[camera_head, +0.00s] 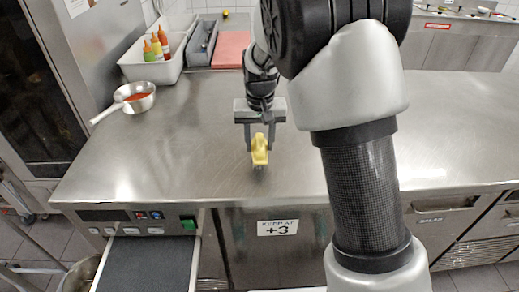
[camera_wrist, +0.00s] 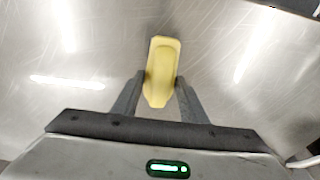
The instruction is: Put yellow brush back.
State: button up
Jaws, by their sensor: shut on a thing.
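The yellow brush (camera_head: 260,149) is between the fingers of my gripper (camera_head: 260,146), over the front part of the steel counter (camera_head: 180,160). In the wrist view the yellow brush (camera_wrist: 162,70) lies lengthwise between the two dark fingertips of my gripper (camera_wrist: 160,85), which are shut on its near part. Its far end sticks out beyond the fingers. I cannot tell whether its underside touches the counter.
A white bin (camera_head: 150,70) with sauce bottles (camera_head: 157,46), a grey container (camera_head: 201,43) and a red board (camera_head: 231,50) stand at the back left. A saucepan (camera_head: 134,97) with red contents is at the left. An open drawer (camera_head: 150,265) juts out below. The counter around the brush is clear.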

jog(key=shift+f, duration=1.25)
jog(key=shift+f, duration=0.2)
jog(key=o, duration=1)
jog(key=shift+r, duration=0.1)
